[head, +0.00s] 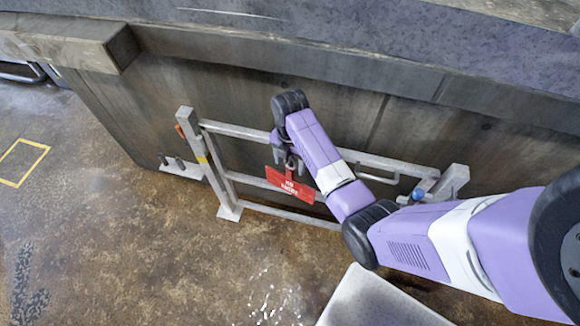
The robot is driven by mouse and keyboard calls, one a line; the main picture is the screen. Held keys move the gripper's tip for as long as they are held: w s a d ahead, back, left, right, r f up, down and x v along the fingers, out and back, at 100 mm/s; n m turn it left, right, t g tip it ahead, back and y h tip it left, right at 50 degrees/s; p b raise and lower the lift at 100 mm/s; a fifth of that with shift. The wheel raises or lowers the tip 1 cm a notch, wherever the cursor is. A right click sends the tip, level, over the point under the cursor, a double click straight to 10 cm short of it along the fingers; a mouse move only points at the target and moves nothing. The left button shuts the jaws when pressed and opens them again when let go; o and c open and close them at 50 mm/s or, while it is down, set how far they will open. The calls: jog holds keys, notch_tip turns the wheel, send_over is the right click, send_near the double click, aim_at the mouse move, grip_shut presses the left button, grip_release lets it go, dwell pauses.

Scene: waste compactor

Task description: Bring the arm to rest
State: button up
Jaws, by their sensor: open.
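My purple and white arm reaches in from the lower right of the head view. My gripper (290,152) hangs at its far end, pointing down, in front of the metal gate (245,180). The jaws are open, though the arm's end partly hides them. A red tag (293,187) with white lettering hangs just below the gripper, with a dark shackle or padlock at its top. I cannot tell whether the jaws touch it.
The grey gate has posts at left and right (450,185), and a blue knob (417,194) near the right post. The dark compactor wall (160,110) stands close behind. A pale flat surface (375,302) lies at the bottom. The brown floor at left is open, with a yellow outline (22,160).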

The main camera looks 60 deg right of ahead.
jog(key=shift+r, duration=2.2)
jog(key=s+a+f+m+t, duration=0.3)
jog(key=s+a+f+m, duration=0.1)
jog(key=a+f, duration=0.4)
jog(key=s+a+r+m+t+h, duration=0.1)
jog(key=s+a+r+m+t, duration=0.1)
jog(key=s+a+m+t, duration=0.45)
jog(key=s+a+r+m+t, duration=0.1)
jog(key=s+a+r+m, duration=0.1)
jog(key=s+r, duration=0.3)
jog(key=s+a+r+m+t, duration=0.2)
jog(key=s+r, duration=0.3)
jog(key=r, duration=0.7)
jog(key=s+a+r+m+t+y, duration=0.1)
jog(key=s+a+r+m+t, duration=0.1)
jog(key=r, duration=0.7)
jog(key=s+a+m, duration=0.1)
jog(key=s+m, duration=0.1)
jog(key=s, duration=0.1)
jog(key=shift+a+b, duration=0.3)
jog(key=shift+a, duration=0.1)
jog(key=shift+m, duration=0.25)
